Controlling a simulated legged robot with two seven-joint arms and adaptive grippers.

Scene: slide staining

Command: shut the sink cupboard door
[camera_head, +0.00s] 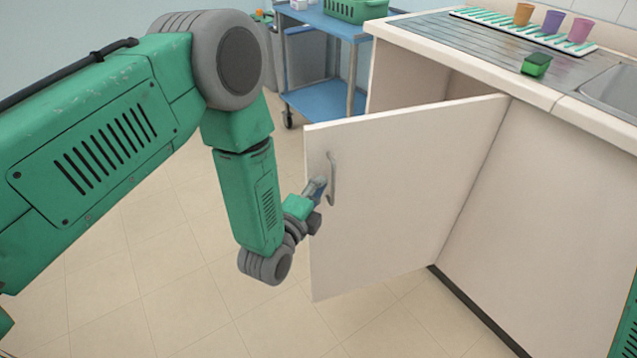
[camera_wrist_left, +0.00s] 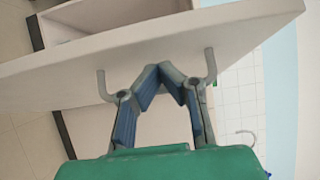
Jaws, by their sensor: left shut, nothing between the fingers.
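The sink cupboard door (camera_head: 400,190) is a pale panel standing wide open, swung out from the cupboard front and hinged along its right edge. A grey curved handle (camera_head: 332,180) is on its face near the free edge. My left gripper (camera_head: 319,186) is at the handle, with its fingers close to the door face. In the left wrist view, the blue-padded fingers (camera_wrist_left: 159,75) are shut and empty, between the two handle ends (camera_wrist_left: 102,85) in front of the door (camera_wrist_left: 60,70). Whether they touch the door or handle is unclear. My right gripper is out of view.
The cupboard opening (camera_head: 470,86) is behind the door. The counter (camera_head: 425,42) above holds a white rack with cups (camera_head: 553,22), a green block (camera_head: 536,64) and a sink (camera_head: 615,90). A blue trolley (camera_head: 325,100) stands behind. The tiled floor (camera_head: 180,290) in front is clear.

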